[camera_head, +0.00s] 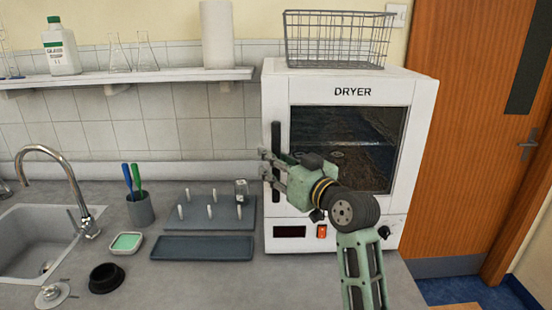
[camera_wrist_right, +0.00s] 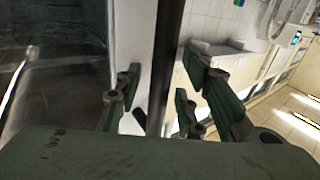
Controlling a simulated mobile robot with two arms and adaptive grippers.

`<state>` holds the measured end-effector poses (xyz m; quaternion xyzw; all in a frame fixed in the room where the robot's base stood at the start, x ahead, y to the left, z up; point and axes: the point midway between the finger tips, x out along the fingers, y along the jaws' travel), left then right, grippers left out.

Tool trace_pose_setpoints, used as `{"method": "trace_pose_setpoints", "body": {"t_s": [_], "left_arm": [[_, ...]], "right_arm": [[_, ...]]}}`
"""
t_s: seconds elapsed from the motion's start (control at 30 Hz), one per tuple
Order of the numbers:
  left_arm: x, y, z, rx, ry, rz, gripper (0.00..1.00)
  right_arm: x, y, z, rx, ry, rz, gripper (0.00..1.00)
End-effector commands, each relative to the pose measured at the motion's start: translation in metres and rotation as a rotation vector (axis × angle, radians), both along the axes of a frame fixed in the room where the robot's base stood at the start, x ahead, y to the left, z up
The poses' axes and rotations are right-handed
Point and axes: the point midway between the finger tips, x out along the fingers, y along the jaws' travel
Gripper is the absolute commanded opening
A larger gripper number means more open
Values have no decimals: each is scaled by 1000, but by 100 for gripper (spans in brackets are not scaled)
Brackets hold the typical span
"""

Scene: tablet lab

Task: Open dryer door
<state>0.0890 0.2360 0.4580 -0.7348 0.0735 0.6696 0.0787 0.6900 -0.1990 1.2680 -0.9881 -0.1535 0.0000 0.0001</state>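The white dryer (camera_head: 423,120) stands on the counter, and its dark-windowed door (camera_head: 345,130) looks shut. A black vertical handle (camera_head: 276,140) runs along the door's left edge. My right gripper (camera_head: 266,164) is at the middle of this handle, pointing left across the door front. In the right wrist view the handle (camera_wrist_right: 166,60) passes between the open fingers of my gripper (camera_wrist_right: 160,100), with a visible gap on each side. The gripper hides part of the handle and window in the head view. My left gripper is not in view.
A wire basket (camera_head: 335,45) sits on top of the dryer. Left of it on the counter are a peg rack (camera_head: 210,222), a blue-grey tray (camera_head: 202,248), a pen cup (camera_head: 140,210) and a sink (camera_head: 30,245). A wooden door (camera_head: 460,110) is at the right.

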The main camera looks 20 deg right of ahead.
Motion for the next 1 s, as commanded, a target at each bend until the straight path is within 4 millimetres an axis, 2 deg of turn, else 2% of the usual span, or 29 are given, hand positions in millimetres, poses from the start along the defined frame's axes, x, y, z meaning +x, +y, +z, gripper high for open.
{"method": "trace_pose_setpoints", "body": {"t_s": [0.27,0.7,1.0], "left_arm": [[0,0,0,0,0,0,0],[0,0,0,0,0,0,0],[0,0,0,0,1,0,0]], "right_arm": [[2,1,0,0,0,0,36],[1,1,0,0,1,1,0],[1,1,-1,1,1,1,0]]}}
